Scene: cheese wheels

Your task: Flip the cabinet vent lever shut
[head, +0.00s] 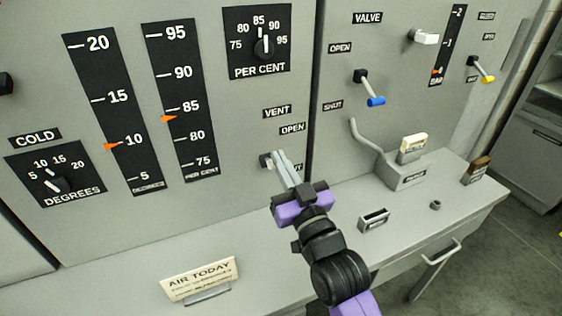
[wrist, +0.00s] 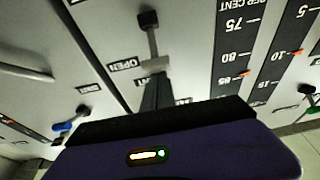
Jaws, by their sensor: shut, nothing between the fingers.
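The vent lever (wrist: 152,42) is on the grey cabinet front, below the VENT and OPEN labels in the head view. In the wrist view its black pivot, thin shaft and pale grey handle (wrist: 155,66) show. The label below OPEN is partly hidden by my fingers. My gripper (head: 279,158) is shut and empty, its fingertips at the lever. In the wrist view the fingers (wrist: 154,88) end close to the handle; I cannot tell whether they touch it.
A blue-tipped valve lever (head: 376,101) and a bent pipe (head: 370,142) are to the right. Gauges and a PER CENT dial (head: 258,45) fill the left panel.

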